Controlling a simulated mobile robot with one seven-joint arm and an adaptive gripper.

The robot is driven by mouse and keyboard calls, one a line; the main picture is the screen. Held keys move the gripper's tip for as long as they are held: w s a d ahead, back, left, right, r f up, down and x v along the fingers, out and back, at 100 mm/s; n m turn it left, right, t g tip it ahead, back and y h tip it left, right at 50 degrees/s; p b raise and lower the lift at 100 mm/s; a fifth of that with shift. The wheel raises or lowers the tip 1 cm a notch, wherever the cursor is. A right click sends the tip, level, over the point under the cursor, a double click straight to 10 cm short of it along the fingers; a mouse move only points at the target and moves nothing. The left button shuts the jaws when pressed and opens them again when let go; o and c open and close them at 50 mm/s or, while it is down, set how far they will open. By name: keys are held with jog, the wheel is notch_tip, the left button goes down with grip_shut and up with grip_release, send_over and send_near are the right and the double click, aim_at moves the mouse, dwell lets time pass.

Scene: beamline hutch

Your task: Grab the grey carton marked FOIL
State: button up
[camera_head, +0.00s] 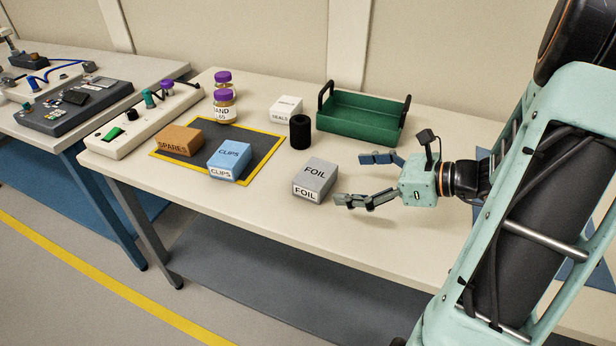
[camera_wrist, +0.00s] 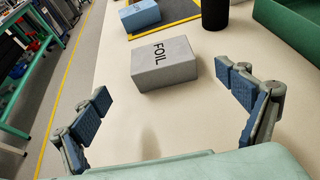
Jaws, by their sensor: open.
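The grey carton marked FOIL (camera_head: 316,180) sits on the light table near its front edge. It also shows in the wrist view (camera_wrist: 165,65), ahead of my fingers and nearer the middle of the gap between them. My gripper (camera_head: 358,178) is open and empty, just right of the carton in the head view, with its fingers pointing toward it. In the wrist view both blue-padded fingers (camera_wrist: 170,98) are spread wide. The carton looks to be beyond the fingertips, and I see no contact.
A blue CLIPS carton (camera_head: 229,160) and brown SPARES carton (camera_head: 180,140) stand on a dark mat with yellow edges (camera_head: 262,165). A black cylinder (camera_head: 300,132), a white SEALS carton (camera_head: 287,108) and a green tray (camera_head: 360,118) stand behind. Bare table surrounds the FOIL carton.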

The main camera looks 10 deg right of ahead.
aim_at(315, 177)
jog(key=x, duration=0.4)
jog(key=shift+w+a+f+b, duration=0.15)
jog(key=shift+a+f+b, duration=0.05)
jog(key=shift+b, duration=0.2)
jog(key=x, duration=0.2)
jog(key=b+x, duration=0.1)
jog(key=x, duration=0.1)
jog(key=shift+w+a+f+b, duration=0.1)
jog(key=shift+w+f+b, duration=0.2)
jog(key=shift+f, duration=0.1)
jog(key=shift+w+a, duration=0.15)
jog(key=shift+a, duration=0.05)
jog(key=c, duration=1.3)
jog(key=shift+o, duration=0.2)
jog(key=shift+r, duration=0.15)
